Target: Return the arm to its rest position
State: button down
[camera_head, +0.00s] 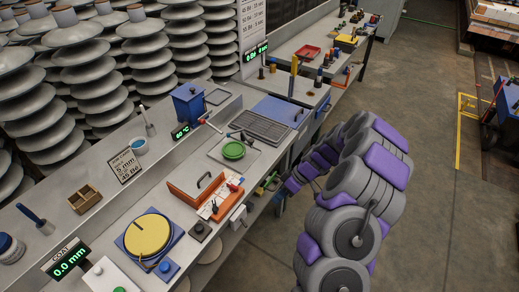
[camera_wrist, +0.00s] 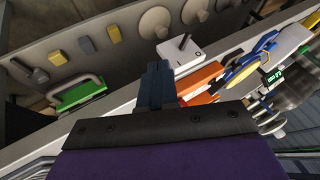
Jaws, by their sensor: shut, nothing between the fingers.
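My arm, grey with purple pads (camera_head: 375,170), rises at the right of the head view, bends over at the top and reaches back down to the left toward the bench front. The head view does not show clearly where my fingers end. In the wrist view my gripper (camera_wrist: 155,80) shows as dark blue fingers together, with nothing held. It is near the front edge of the bench (camera_wrist: 205,72), and I cannot tell the exact gap.
Open floor (camera_head: 435,220) lies right of my arm.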

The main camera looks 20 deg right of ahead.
jog(key=s+a+r+m+g+h, duration=0.1)
jog(key=s+a+r, duration=0.5)
jog(key=r, duration=0.3)
jog(key=s+a+r+g+h, duration=0.1)
jog(key=s+a+r, duration=0.5)
jog(key=r, duration=0.4)
jog(key=s+d+r+m+h, duration=0.1)
jog(key=s+r+m+h, duration=0.1)
jog(key=s, duration=0.8)
jog(key=s+d+r+m+h, duration=0.1)
jog(key=s+r+m+h, duration=0.2)
jog(key=s, duration=0.8)
jog(key=shift+r+m, duration=0.25)
jog(key=shift+m, duration=0.95)
